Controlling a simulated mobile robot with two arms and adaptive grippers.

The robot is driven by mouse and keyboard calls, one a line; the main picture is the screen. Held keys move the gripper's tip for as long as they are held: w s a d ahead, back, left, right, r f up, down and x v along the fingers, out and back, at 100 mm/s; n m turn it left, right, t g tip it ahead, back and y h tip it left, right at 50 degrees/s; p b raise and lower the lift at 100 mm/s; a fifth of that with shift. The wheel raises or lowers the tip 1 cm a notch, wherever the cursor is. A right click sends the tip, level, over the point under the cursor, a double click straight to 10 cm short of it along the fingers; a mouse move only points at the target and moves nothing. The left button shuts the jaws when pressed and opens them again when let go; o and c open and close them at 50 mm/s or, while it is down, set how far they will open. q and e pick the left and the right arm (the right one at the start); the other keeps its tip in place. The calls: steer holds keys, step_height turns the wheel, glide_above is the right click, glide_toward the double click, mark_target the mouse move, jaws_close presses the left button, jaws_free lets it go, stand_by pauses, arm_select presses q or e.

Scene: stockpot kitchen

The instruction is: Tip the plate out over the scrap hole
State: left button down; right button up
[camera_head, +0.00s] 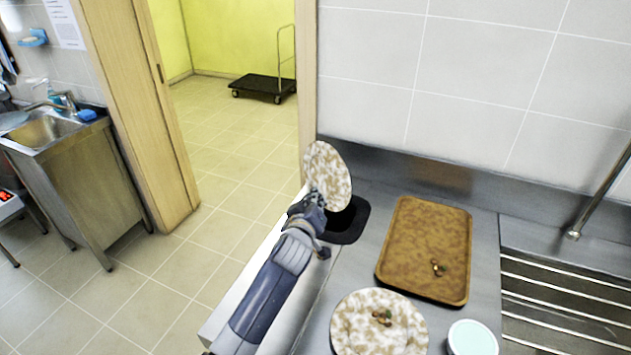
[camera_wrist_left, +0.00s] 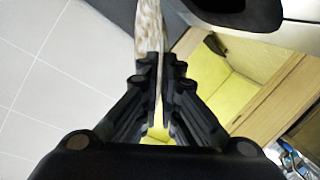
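A speckled brown-and-white plate (camera_head: 329,172) is held steeply tilted, close to on edge, by my left gripper (camera_head: 315,201). In the left wrist view the plate (camera_wrist_left: 150,45) shows as a thin edge between the two fingers of my left gripper (camera_wrist_left: 160,90). The scrap hole (camera_head: 347,222) with its black rim is just below and right of the plate, partly hidden by the plate and gripper. The face of the plate that shows in the head view looks free of scraps. My right gripper is in neither view.
A second speckled plate (camera_head: 352,328) with small scraps lies on the counter at the front. A brown tray (camera_head: 420,230) with a few scraps lies right of the hole. A pale tub (camera_head: 472,338) and a barred sink (camera_head: 560,290) are at the right.

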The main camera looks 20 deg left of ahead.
arm_select(q)
steer(key=f+n+h, duration=0.1)
steer(key=n, duration=0.1)
steer(key=f+n+b, duration=0.1)
steer(key=f+n, duration=0.1)
steer(key=f+n+h, duration=0.1)
steer(key=f+n, duration=0.1)
steer(key=shift+s+d+f+g+h+b, duration=0.2)
steer(key=shift+d+g+h+b, duration=0.1)
steer(key=shift+d+g, duration=0.1)
steer(key=shift+d+f+n+h+b, duration=0.1)
steer(key=shift+f+n+h+b, duration=0.35)
steer(key=shift+n+b, duration=0.3)
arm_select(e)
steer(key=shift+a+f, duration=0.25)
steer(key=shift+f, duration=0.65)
arm_select(q)
steer(key=shift+d, duration=0.1)
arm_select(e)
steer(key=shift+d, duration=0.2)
